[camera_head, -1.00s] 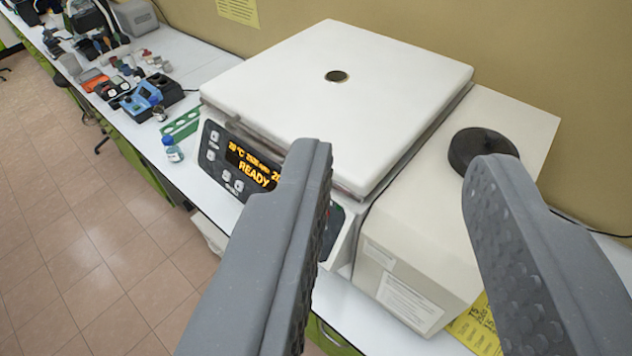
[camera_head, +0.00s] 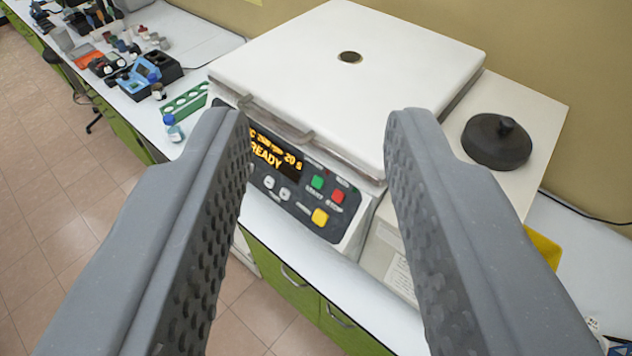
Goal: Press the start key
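A white centrifuge-like machine (camera_head: 360,80) with a closed flat lid stands on the bench. Its dark front panel (camera_head: 290,207) shows between my gripper's fingers. The orange display (camera_head: 268,152) reads READY. The start key is the green button (camera_head: 317,182), left of a red stop button (camera_head: 337,196). A yellow button (camera_head: 320,216) sits below them. My gripper (camera_head: 318,118) is open and empty, with its fingers wide apart in front of the machine. The left finger hides the left part of the panel. I cannot see either finger touching the panel.
A cream box (camera_head: 540,120) with a black round knob piece (camera_head: 497,142) stands right of the machine. A green rack (camera_head: 185,103) and a small blue-capped bottle (camera_head: 173,128) stand to its left. Blue and black devices (camera_head: 140,75) lie farther along the bench. Tiled floor lies in front.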

